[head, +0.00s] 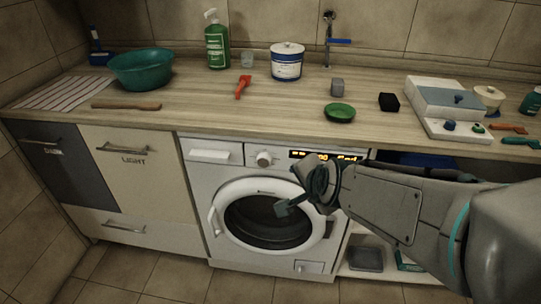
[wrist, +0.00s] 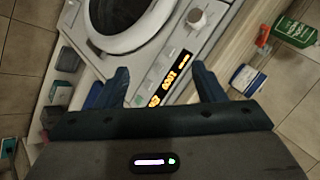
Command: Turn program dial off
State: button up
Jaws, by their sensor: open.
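The program dial (head: 264,159) is a round light knob on the front panel of the white washing machine (head: 197,199), between the detergent drawer and the lit display (head: 301,154). My gripper (head: 284,205) is in front of the machine's round door, below and right of the dial and apart from it. In the wrist view the dial (wrist: 198,20) shows at the top, beyond my open, empty fingers (wrist: 160,85). The orange display (wrist: 168,80) lies between the fingers in that view. My arm hides the right end of the panel in the head view.
The wooden counter (head: 200,110) above the machine holds a teal basin (head: 141,69), a green bottle (head: 217,45), a white tub (head: 287,62) and a green dish (head: 340,112). Drawers with bar handles (head: 125,149) stand left. A lower shelf (head: 345,270) is at right.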

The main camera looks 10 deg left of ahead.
jog(key=w+a+f+m+t+b, duration=0.5)
jog(key=a+f+m+b, duration=0.25)
jog(key=a+m, duration=0.2)
jog(key=m+t+h+b, duration=0.2)
jog(key=m+t+b, duration=0.2)
jog(key=m+b, duration=0.7)
send_near(263, 163)
jog(key=w+m+p, duration=0.1)
jog(key=w, duration=0.3)
jog(key=w+m+p, duration=0.1)
jog(key=w+m, duration=0.1)
jog(key=w, duration=0.2)
jog(key=shift+a, duration=0.2)
jog(key=c, duration=1)
